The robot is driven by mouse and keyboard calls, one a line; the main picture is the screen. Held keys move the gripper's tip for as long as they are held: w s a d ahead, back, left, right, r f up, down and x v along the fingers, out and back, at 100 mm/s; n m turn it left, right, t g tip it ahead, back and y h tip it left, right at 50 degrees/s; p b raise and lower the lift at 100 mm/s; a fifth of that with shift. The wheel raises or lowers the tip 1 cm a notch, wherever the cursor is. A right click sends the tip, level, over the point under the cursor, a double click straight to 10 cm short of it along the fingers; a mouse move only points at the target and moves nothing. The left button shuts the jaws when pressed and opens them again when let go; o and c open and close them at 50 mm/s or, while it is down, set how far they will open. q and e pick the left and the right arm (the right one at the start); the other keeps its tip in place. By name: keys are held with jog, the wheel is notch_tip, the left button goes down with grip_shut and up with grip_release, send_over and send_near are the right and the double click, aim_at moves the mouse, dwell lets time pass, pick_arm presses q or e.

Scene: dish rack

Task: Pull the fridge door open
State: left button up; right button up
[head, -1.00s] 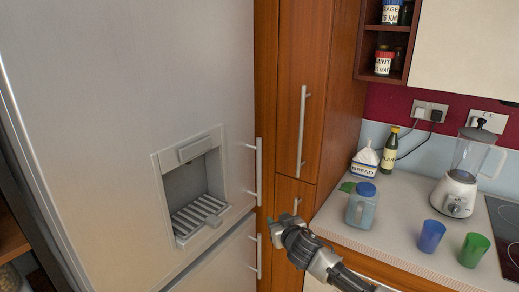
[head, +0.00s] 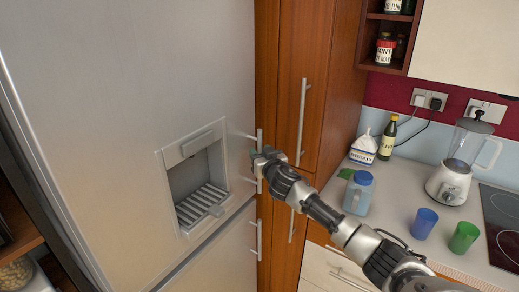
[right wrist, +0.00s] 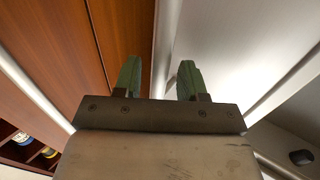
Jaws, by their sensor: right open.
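The silver fridge door (head: 110,110) is shut and fills the left of the head view. Its upper vertical handle (head: 259,135) is at the door's right edge, partly hidden by my right gripper (head: 262,158). That gripper is open at the handle; I cannot tell whether it touches it. In the right wrist view, my right gripper's green fingers (right wrist: 158,72) are apart, with a pale upright strip behind the gap. Whether the handle lies fully between them is unclear. My left gripper is not in view.
A lower fridge handle (head: 259,240) is below. A wooden cupboard (head: 330,100) stands right of the fridge. The counter (head: 395,205) holds a blue-lidded jug (head: 358,194), a blender (head: 452,180), a blue cup (head: 424,223) and a green cup (head: 464,237).

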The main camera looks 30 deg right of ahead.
jog(key=shift+w, duration=0.5)
jog(key=shift+d, duration=0.1)
grip_shut()
jog(key=shift+s, duration=0.1)
